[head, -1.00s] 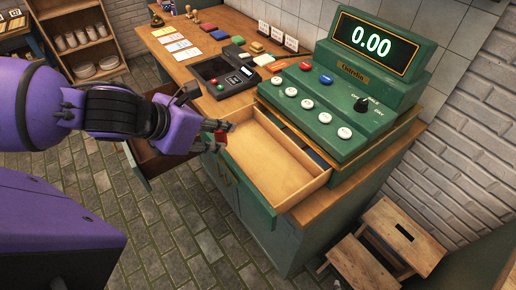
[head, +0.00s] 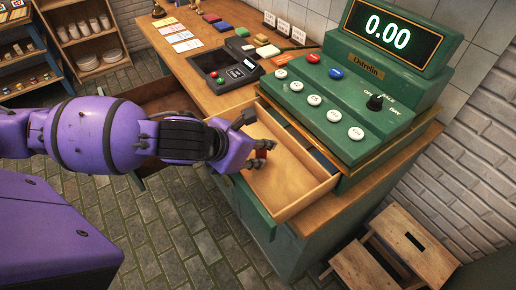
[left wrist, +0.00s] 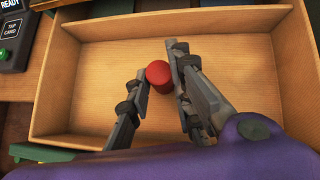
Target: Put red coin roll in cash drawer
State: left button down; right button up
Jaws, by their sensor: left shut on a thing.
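The red coin roll (left wrist: 159,75) is a small red cylinder between the fingers of my left gripper (left wrist: 158,78) in the left wrist view. The cash drawer (head: 300,196) is open, with a pale wooden inside and a green front. Its bare floor shows around the roll in the left wrist view (left wrist: 240,80). I cannot tell whether the roll touches the floor. My right gripper is not in view.
The green cash register (head: 385,95), reading 0.00, stands behind the drawer. A black card terminal (head: 225,72) is on the counter to the left. A wooden step stool (head: 395,250) stands on the floor at right. The drawer's walls rise around the gripper.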

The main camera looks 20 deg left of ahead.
pick_arm(q)
jog(key=shift+f, duration=0.2)
jog(key=c, duration=1.6)
grip_release()
jog(key=shift+f, duration=0.1)
jog(key=shift+o, duration=0.2)
